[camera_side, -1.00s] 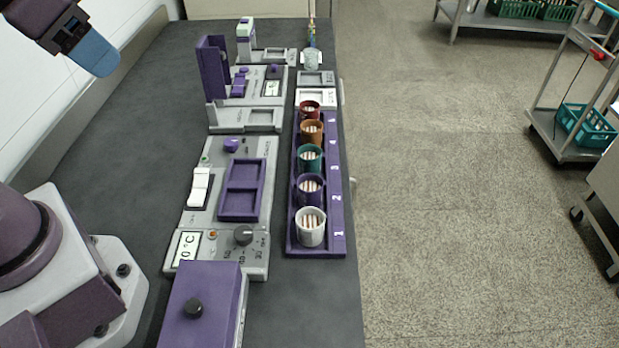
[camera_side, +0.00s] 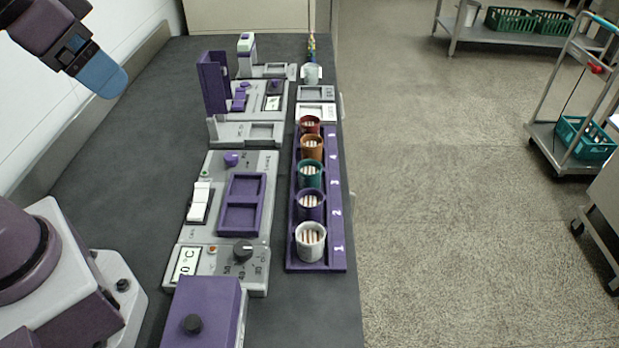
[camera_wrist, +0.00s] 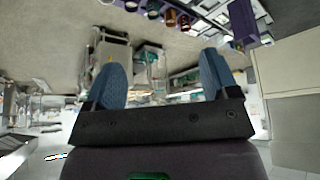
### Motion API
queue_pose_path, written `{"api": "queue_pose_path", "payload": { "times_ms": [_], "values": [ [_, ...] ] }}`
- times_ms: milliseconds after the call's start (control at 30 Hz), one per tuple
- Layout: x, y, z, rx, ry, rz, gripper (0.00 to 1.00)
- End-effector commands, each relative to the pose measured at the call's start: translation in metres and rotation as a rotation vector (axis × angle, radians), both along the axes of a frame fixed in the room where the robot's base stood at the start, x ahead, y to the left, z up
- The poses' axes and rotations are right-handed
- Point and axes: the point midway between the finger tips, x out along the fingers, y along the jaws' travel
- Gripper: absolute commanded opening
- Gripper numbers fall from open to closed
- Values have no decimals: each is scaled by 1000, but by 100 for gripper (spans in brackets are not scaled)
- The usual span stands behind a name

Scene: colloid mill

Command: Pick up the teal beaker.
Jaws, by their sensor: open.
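The teal beaker (camera_side: 310,175) stands upright in the middle of a row of beakers in a purple rack (camera_side: 333,228), at the slot marked 3. It holds pale striped contents. In the wrist view it seems to show small at the top edge (camera_wrist: 153,9), partly cut off. My gripper (camera_side: 113,84) is high at the upper left in the side view, well apart from the beaker. Its blue fingers stand wide apart in the wrist view (camera_wrist: 162,80), with nothing between them.
Purple (camera_side: 310,205) and orange (camera_side: 312,147) beakers flank the teal one closely; white (camera_side: 310,243) and red (camera_side: 309,124) ones stand at the row's ends. Grey-purple machine panels (camera_side: 215,258) lie left of the rack. The dark bench (camera_side: 120,165) is clear further left.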

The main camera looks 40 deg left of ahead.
Motion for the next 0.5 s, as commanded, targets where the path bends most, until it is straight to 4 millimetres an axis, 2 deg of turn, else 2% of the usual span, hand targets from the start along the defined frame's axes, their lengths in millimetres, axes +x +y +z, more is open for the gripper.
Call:
{"api": "queue_pose_path", "payload": {
  "times_ms": [133,267,367,500],
  "values": [
    [1,0,-4,0,22,0,80],
    [10,-1,-20,4,116,-3,80],
    [30,-2,-31,14,201,-13,80],
    [69,-6,-46,52,302,-96,80]
  ]
}}
